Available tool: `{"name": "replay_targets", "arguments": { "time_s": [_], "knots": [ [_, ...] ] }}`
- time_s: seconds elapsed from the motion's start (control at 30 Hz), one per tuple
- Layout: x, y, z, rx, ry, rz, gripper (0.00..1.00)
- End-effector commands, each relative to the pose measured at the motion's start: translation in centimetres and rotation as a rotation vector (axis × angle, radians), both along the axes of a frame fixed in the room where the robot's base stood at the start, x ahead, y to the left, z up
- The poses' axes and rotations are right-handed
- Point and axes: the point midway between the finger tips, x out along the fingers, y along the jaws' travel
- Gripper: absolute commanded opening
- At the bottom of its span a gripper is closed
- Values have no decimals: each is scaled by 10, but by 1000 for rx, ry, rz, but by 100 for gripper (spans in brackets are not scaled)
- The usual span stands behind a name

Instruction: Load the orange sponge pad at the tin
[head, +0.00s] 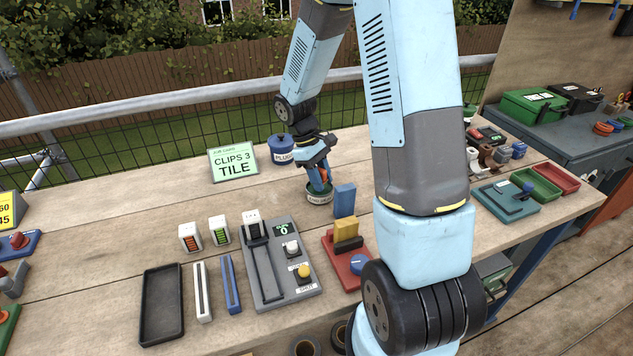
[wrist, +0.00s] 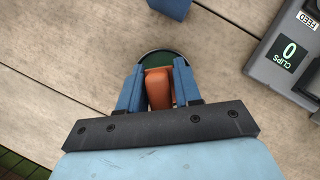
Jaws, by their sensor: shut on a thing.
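My gripper (wrist: 158,92) is shut on the orange sponge pad (wrist: 158,86), which sits between the blue fingers in the wrist view. The pad is right over the round tin with a dark green inside (wrist: 150,58). In the head view my gripper (head: 320,182) points down at the tin (head: 319,197), whose label is too small to read surely. The pad's lower end is at or inside the tin's mouth. I cannot tell whether it touches the contents.
A blue block (head: 344,201) stands just right of the tin. A blue pot labelled PLUGS (head: 283,151) and a green card reading CLIPS 3 TILE (head: 234,162) stand behind. A grey clip feeder (head: 283,270) and a red device (head: 346,262) lie nearer.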

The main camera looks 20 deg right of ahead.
Motion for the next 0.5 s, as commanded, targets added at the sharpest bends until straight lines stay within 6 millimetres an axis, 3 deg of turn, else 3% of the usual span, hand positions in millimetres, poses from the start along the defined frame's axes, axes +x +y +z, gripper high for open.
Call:
{"name": "replay_targets", "arguments": {
  "time_s": [0.5],
  "knots": [
    [1,0,35,0,-4,-1,9]
  ]
}}
